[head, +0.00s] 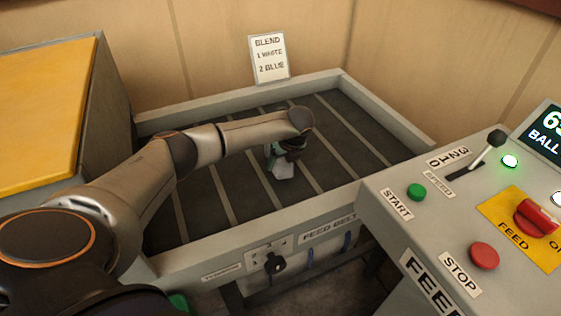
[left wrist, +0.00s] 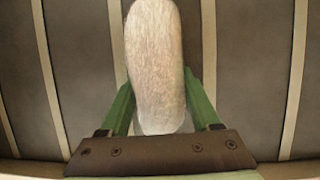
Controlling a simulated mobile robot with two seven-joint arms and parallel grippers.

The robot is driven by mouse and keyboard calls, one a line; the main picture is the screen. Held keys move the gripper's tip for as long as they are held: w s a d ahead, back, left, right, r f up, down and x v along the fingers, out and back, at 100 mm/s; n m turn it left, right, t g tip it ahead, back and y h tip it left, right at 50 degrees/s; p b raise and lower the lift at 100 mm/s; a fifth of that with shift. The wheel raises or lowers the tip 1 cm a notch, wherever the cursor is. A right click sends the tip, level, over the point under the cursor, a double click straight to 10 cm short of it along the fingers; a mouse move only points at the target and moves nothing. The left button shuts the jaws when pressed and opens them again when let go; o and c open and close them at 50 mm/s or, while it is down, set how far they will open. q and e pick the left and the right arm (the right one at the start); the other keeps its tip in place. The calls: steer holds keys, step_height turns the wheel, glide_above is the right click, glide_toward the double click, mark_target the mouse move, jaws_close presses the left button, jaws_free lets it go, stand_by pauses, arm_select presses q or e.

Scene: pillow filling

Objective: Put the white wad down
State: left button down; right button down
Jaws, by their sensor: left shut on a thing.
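The white wad (left wrist: 155,65) fills the middle of the left wrist view, as a long, pale, fuzzy shape between the two green fingers. My left gripper (head: 280,166) reaches over the feed belt (head: 235,192) in the head view and is shut on the wad. In the head view only a small pale part of the wad (head: 284,171) shows below the gripper, low over the dark slats. I cannot tell whether it touches the belt. My right gripper is not in view.
The belt around the gripper is bare, with a raised grey rim (head: 385,115). A card (head: 269,59) reading blend, 1 white, 2 blue stands behind it. A control panel (head: 450,215) with buttons is at right. A yellow-topped surface (head: 45,110) is at left.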

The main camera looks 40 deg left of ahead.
arm_select(q)
steer(key=shift+f, duration=0.2)
steer(key=shift+c, duration=0.5)
jaws_free()
steer(key=shift+r+p, duration=0.5)
steer(key=shift+r, duration=0.15)
steer(key=v, duration=1.2)
